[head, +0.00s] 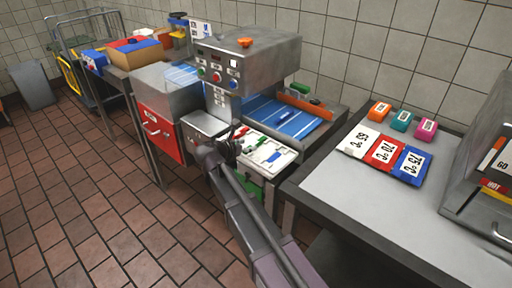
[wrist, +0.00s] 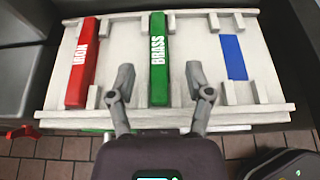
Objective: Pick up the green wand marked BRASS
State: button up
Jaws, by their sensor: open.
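The green wand marked BRASS (wrist: 158,75) lies upright in the picture, in the middle slot of a pale rack (wrist: 205,75) in the wrist view. My gripper (wrist: 158,80) is open, with one finger on each side of the green wand's near half. I cannot tell how high the fingertips are above it. In the head view my gripper (head: 232,148) is over the left part of the pale rack (head: 283,157), and the wand's lettering is too small to read there.
A red wand marked IRON (wrist: 83,62) lies in the rack's left slot. A blue patch (wrist: 233,57) shows in the right slot. A machine (head: 245,60) with a blue bed (head: 290,118) stands behind the rack. A grey table (head: 400,215) with coloured packs stands to the right.

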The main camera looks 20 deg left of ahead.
aim_at(255, 144)
jog(key=b+x, duration=0.1)
jog(key=x, duration=0.2)
jog(key=shift+f, duration=0.3)
jog(key=shift+w+d+f, duration=0.1)
jog(key=shift+w+d, duration=0.1)
jog(key=shift+w, duration=0.3)
grip_shut()
